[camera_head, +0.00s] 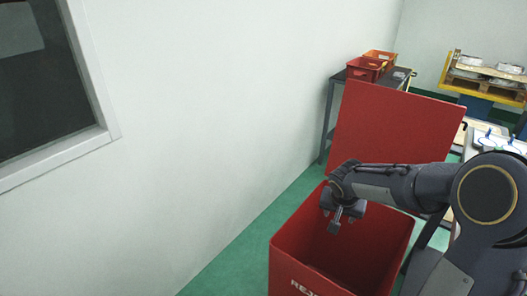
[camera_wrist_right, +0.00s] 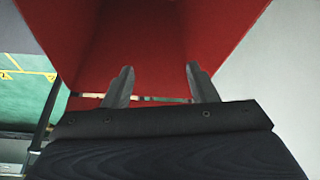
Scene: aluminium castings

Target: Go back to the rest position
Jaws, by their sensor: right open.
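My right arm comes in from the right in the head view, and its gripper (camera_head: 337,222) hangs over the open top of a red bin (camera_head: 300,276). In the right wrist view the two fingers of the right gripper (camera_wrist_right: 158,84) are spread apart with nothing between them. Red bin walls (camera_wrist_right: 150,45) fill the picture beyond the fingers. My left gripper is not in either view.
The red bin's raised lid (camera_head: 395,125) stands behind the opening. A dark table (camera_head: 327,118) with orange-red crates (camera_head: 366,68) stands against the pale wall. A pallet with castings (camera_head: 487,83) is at the far right. Green floor (camera_head: 240,248) lies free left of the bin.

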